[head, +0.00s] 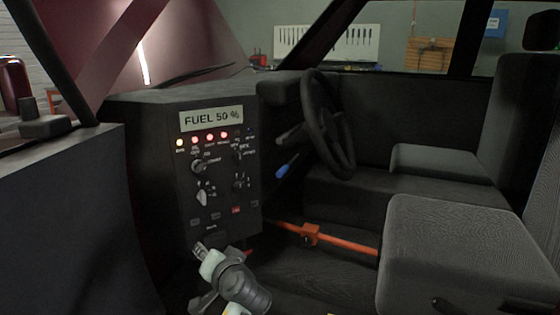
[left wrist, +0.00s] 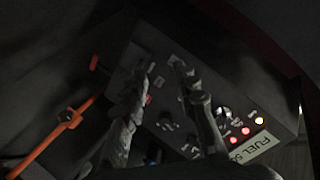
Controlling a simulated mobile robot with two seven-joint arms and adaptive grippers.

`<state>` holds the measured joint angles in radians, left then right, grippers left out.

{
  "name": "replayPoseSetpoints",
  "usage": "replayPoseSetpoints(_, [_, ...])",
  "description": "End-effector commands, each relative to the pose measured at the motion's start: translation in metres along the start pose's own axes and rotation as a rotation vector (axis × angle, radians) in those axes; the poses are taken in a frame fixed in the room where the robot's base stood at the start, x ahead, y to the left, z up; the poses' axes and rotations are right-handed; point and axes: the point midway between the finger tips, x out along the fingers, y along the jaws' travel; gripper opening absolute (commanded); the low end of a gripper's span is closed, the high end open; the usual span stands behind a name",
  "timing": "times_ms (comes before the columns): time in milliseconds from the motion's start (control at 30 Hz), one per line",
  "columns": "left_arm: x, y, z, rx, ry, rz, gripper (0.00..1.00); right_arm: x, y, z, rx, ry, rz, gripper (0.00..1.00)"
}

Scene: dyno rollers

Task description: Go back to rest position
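The black control panel (head: 217,165) stands left of centre in the head view. It has a "FUEL 50 %" display, a row of lit lamps, knobs and switches. My left gripper (head: 198,275) is low in front of the panel's lower edge. In the dark left wrist view, its two fingers (left wrist: 164,68) are apart with the panel (left wrist: 148,42) behind them, and nothing shows held between them. Whether a fingertip touches the panel cannot be told. My right gripper is not in view.
An orange bar (head: 345,243) runs low to the right of the panel; it also shows in the left wrist view (left wrist: 45,145). A steering wheel (head: 322,120) with a blue-tipped lever (head: 284,170) is beyond. A grey seat (head: 440,240) fills the right, a dark door (head: 65,200) the left.

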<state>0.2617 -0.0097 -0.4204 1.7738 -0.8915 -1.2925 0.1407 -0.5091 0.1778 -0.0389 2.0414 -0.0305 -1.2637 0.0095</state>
Motion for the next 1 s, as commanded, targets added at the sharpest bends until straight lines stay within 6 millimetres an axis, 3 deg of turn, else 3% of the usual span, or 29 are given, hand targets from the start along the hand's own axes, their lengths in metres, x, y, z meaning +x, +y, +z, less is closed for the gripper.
replayPoseSetpoints(33, [0.004,0.014,0.041,0.005,-0.058,0.058,0.29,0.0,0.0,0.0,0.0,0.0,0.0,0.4])
replayPoseSetpoints(233, [-0.004,0.059,0.188,-0.007,-0.272,0.289,0.29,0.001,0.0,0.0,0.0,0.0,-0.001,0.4])
replayPoseSetpoints(400, [-0.042,0.078,0.306,-0.04,-0.447,0.468,0.29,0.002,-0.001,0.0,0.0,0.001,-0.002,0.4])
replayPoseSetpoints(500, [-0.069,0.081,0.359,-0.064,-0.529,0.551,0.29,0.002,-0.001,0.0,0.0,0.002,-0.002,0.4])
replayPoseSetpoints(600, [-0.091,0.081,0.395,-0.083,-0.587,0.611,0.29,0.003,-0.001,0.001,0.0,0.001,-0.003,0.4])
replayPoseSetpoints(700, [-0.105,0.08,0.414,-0.098,-0.62,0.646,0.29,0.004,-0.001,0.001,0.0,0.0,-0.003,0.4])
replayPoseSetpoints(1000, [-0.111,0.079,0.42,-0.106,-0.632,0.661,0.29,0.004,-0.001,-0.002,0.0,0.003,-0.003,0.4])
